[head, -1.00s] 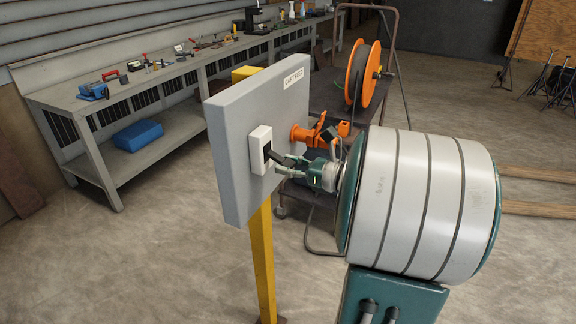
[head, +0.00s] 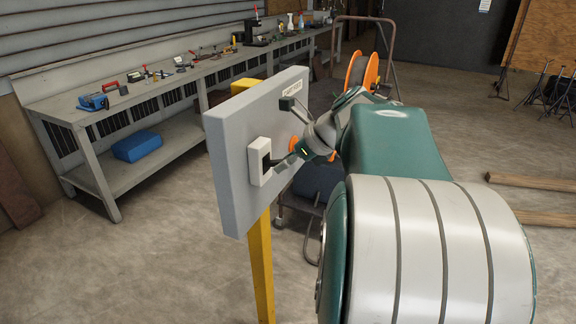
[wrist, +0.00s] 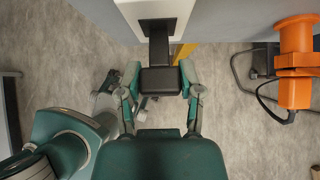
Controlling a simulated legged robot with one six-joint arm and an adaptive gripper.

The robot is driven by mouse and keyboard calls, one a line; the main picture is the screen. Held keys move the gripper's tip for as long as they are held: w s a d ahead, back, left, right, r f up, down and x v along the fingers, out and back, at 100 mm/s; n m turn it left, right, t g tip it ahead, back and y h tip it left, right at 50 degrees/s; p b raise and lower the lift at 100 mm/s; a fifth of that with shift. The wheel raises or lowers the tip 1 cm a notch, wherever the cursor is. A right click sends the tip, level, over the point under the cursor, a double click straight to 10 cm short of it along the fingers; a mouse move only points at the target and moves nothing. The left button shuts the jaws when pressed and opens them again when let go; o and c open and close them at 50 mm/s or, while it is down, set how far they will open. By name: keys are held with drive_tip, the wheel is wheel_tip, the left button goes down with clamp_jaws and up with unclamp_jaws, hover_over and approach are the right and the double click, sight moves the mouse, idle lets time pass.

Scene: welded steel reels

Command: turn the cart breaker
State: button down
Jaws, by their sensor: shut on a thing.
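The cart breaker (head: 258,161) is a white box on the face of a grey panel, with a black lever (wrist: 158,48) standing out of it. In the wrist view its white housing (wrist: 115,12) is at the top, and the lever ends in a black block between my fingers. My gripper (head: 282,160) is shut on this lever, one green finger on each side of the block (wrist: 160,81). In the head view the fingers and the lever's end are small and dark, and partly merge.
The grey panel (head: 228,165) stands on a yellow post (head: 260,265). An orange fitting (wrist: 296,65) sits right of the breaker in the wrist view. A cart with an orange reel (head: 371,72) is behind the panel. A workbench (head: 150,95) runs along the left wall.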

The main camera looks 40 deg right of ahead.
drive_tip(key=shift+w+r+g, duration=0.15)
drive_tip(key=shift+r+g, duration=0.05)
drive_tip(key=shift+g, duration=0.3)
drive_tip(key=shift+c, duration=1.2)
unclamp_jaws()
drive_tip(key=v, duration=1.1)
drive_tip(key=shift+s+r, duration=0.25)
drive_tip(key=shift+r, duration=0.05)
